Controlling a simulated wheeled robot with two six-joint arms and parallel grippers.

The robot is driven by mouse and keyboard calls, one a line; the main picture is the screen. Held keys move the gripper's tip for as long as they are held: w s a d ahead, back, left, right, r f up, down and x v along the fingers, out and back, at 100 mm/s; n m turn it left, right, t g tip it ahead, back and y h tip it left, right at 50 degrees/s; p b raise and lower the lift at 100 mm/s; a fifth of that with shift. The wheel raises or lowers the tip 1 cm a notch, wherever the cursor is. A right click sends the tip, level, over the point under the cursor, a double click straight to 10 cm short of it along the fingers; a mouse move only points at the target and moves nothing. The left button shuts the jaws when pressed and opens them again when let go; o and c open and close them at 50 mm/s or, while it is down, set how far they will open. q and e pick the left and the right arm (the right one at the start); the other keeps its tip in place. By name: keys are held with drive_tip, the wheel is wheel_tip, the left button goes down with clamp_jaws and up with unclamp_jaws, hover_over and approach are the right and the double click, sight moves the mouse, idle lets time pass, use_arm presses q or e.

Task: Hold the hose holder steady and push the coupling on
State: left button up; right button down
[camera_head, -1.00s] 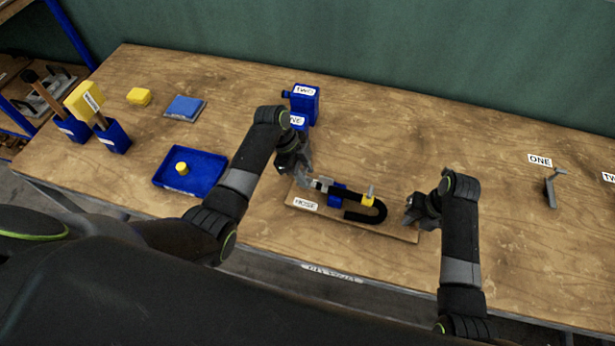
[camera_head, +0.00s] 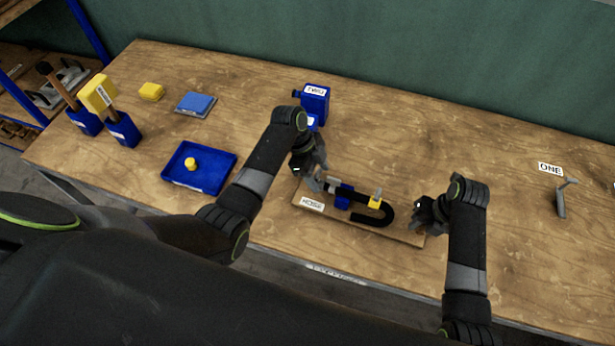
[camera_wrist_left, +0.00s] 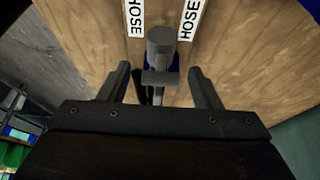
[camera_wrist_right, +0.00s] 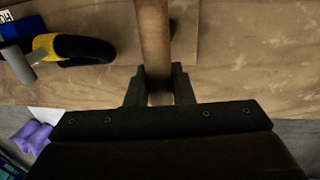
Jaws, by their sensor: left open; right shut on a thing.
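The hose holder is a wooden board (camera_head: 318,217) with a HOSE label. On it a black hose (camera_head: 385,217) bends in a hook and passes a blue block (camera_head: 343,196) and a yellow clamp (camera_head: 376,202). A grey coupling (camera_head: 333,184) is at the hose's left end; how far it is on cannot be told. My left gripper (camera_head: 313,182) is open there; in the left wrist view the coupling (camera_wrist_left: 160,45) shows between and ahead of its fingers. My right gripper (camera_wrist_right: 159,92) is shut on a wooden bar (camera_wrist_right: 153,40) at the holder's right end.
A blue tray (camera_head: 225,178) with a yellow piece stands left of the holder. A blue block labelled TWO (camera_head: 314,103) stands behind my left gripper. A grey tool (camera_head: 561,199) lies far right near a ONE label. Bare tabletop lies between.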

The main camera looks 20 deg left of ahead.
drive_tip(key=c, duration=1.2)
unclamp_jaws()
use_arm(q)
drive_tip(key=v, duration=1.2)
use_arm(e)
drive_tip(key=shift+o, duration=0.2)
use_arm(q)
drive_tip(key=shift+d, duration=0.1)
use_arm(e)
drive_tip(key=shift+r, duration=0.1)
